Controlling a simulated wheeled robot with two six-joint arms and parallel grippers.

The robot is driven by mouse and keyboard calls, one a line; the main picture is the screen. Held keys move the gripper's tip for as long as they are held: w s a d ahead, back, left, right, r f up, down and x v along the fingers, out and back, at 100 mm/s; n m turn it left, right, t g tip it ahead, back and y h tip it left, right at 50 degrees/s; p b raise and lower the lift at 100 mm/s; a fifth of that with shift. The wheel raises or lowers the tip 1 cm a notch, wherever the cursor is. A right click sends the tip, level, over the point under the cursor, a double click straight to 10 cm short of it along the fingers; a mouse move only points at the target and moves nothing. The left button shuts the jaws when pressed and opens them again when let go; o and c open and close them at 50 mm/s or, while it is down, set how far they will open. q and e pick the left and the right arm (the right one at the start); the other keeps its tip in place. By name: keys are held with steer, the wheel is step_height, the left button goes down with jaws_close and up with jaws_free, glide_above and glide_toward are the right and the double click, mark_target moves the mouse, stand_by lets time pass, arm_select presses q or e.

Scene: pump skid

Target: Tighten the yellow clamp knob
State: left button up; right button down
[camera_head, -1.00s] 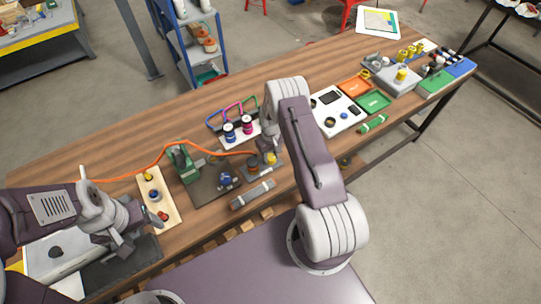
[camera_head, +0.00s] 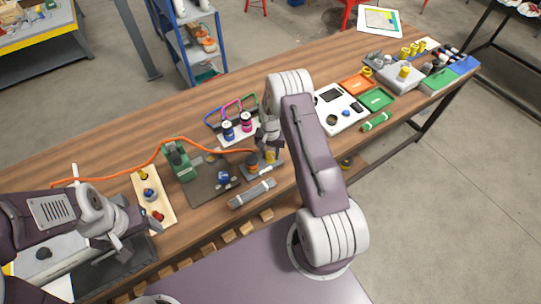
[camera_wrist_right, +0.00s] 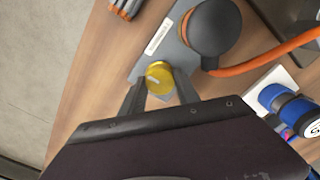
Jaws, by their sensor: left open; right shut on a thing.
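The yellow clamp knob (camera_wrist_right: 160,78) sits on a grey clamp plate (camera_wrist_right: 151,50) in the right wrist view. My right gripper (camera_wrist_right: 160,87) is shut on it, with one dark finger on each side. In the head view the yellow knob (camera_head: 271,156) shows just below my right gripper (camera_head: 267,147), partly hidden by it. A dark round cap with an orange ring (camera_wrist_right: 213,30) stands beside the knob on the same plate, with an orange hose running from it. My left gripper (camera_head: 122,243) is open and empty over the dark tray at the lower left.
A green pump (camera_head: 179,162) stands on a plate left of the clamp. A grey ribbed bar (camera_head: 252,193) lies in front. A wooden board (camera_head: 154,200) carries coloured buttons.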

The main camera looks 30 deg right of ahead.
mark_target(270, 155)
steer(key=m+b, duration=0.1)
steer(key=m, duration=0.3)
steer(key=shift+m, duration=0.3)
steer(key=shift+w+r+m+b, duration=0.1)
steer(key=shift+m+b, duration=0.7)
steer(key=shift+m, duration=1.7)
steer(key=c, duration=0.9)
jaws_free()
step_height(270, 155, up, 9)
steer(key=b, duration=0.1)
